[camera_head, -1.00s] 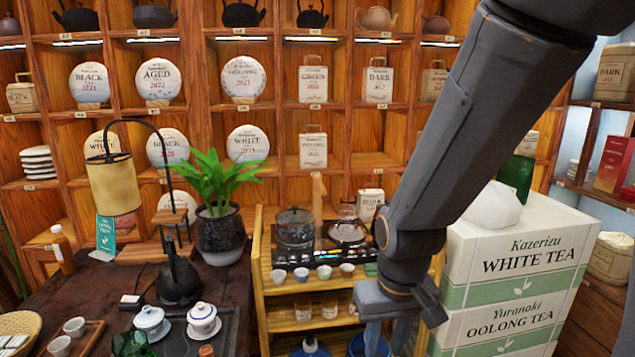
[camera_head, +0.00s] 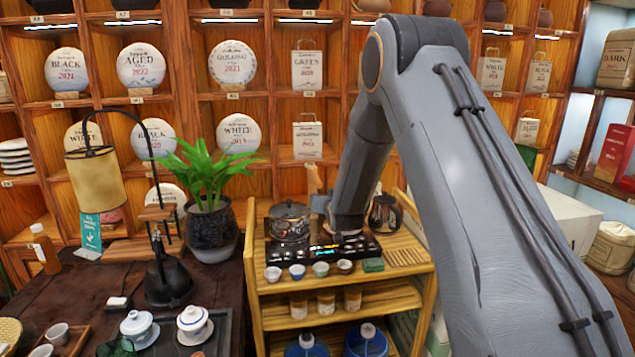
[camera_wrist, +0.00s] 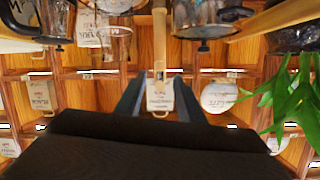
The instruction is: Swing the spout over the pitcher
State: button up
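A light wooden post (camera_wrist: 159,42), possibly the spout, stands upright behind the stove in the wrist view, which is upside down. In the head view its top (camera_head: 314,178) shows just left of my arm. My gripper (camera_wrist: 160,84) is open, with the post between its fingers in the picture; I cannot tell whether they touch it. A clear glass vessel (camera_wrist: 117,46), possibly the pitcher, is left of the post in the wrist view. In the head view my arm hides my fingers and that vessel.
A lidded glass pot (camera_head: 289,222) is left of my wrist on the wooden cart (camera_head: 390,293), and a black-handled glass kettle (camera_head: 384,214) is right. Small cups (camera_head: 297,272) line its front. A potted plant (camera_head: 212,232) stands left, on the dark table.

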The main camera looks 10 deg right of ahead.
aim_at(318, 181)
jog(key=w+t, duration=0.1)
jog(key=w, duration=0.1)
jog(key=w+r+t, duration=0.1)
jog(key=w+t, duration=0.1)
jog(key=w, duration=0.1)
jog(key=shift+w+r, duration=0.1)
jog(key=shift+w, duration=0.05)
jog(key=shift+w+p, duration=1.2)
jog(key=shift+w, duration=2.5)
grip_shut()
